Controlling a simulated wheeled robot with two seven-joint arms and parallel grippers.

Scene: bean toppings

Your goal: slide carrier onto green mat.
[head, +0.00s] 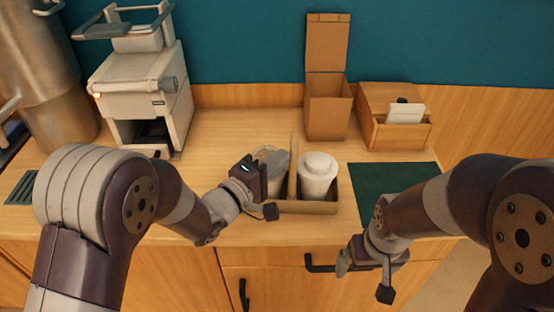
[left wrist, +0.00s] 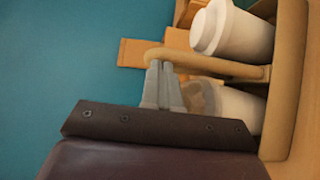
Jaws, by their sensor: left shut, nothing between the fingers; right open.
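The cardboard carrier (head: 312,208) stands on the counter left of the mat, with an upright handle (head: 293,160) in its middle. The green mat (head: 375,180) lies flat, partly hidden by my right arm. My left gripper (head: 270,162) is at the carrier's left side; in the left wrist view its fingers (left wrist: 158,82) are shut together near the end of the handle, holding nothing. My right gripper (head: 363,268) is open and empty in front of the counter edge.
A tall open cardboard box (head: 328,108) and a wooden box with white papers (head: 388,125) stand behind the carrier and mat. A white coffee machine (head: 145,95) and a metal urn (head: 45,75) stand at the left. The counter between machine and carrier is clear.

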